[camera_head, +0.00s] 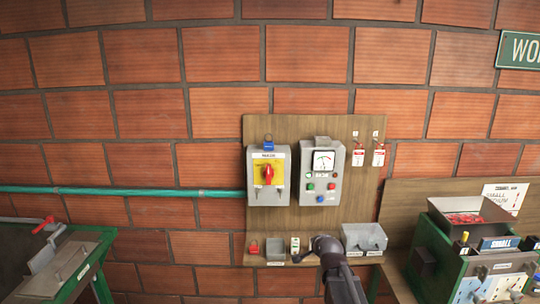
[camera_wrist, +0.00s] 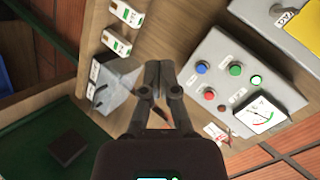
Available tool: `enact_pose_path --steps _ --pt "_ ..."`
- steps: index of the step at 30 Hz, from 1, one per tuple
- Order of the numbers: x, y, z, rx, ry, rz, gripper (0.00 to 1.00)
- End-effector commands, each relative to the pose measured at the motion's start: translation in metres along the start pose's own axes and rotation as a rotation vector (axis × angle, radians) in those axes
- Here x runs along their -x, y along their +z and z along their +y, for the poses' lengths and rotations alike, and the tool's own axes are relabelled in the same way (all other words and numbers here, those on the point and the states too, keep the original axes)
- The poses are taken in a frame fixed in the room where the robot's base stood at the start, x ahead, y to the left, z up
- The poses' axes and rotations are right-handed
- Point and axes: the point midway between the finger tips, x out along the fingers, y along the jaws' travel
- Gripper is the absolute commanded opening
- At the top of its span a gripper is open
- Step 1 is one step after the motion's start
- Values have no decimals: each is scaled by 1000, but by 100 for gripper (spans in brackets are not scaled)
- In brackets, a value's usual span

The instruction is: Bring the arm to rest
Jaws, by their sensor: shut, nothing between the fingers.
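My gripper (camera_wrist: 158,78) shows in the wrist view with its two dark fingers close together and nothing between them. It hangs in front of the wooden board, apart from the control box (camera_wrist: 243,86) with its gauge and coloured buttons. In the head view my arm (camera_head: 340,272) rises from the bottom edge, in front of the shelf below the board. The fingertips are hard to make out there. The grey control box (camera_head: 323,172) and the yellow switch box (camera_head: 268,174) with a red handle are mounted on the board.
A grey bin (camera_head: 363,239) sits on the shelf right of my arm. Two red-and-white tags (camera_head: 368,156) hang at the board's right. A green machine (camera_head: 455,250) with a tray of red pieces stands at right. Another green-framed machine (camera_head: 60,262) stands at left. A green pipe (camera_head: 120,191) crosses the brick wall.

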Motion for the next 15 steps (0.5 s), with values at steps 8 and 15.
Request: enact_pose_path --steps 8,15 --pt "32 56 89 342 262 -225 0" --pt "76 95 158 617 443 -479 0"
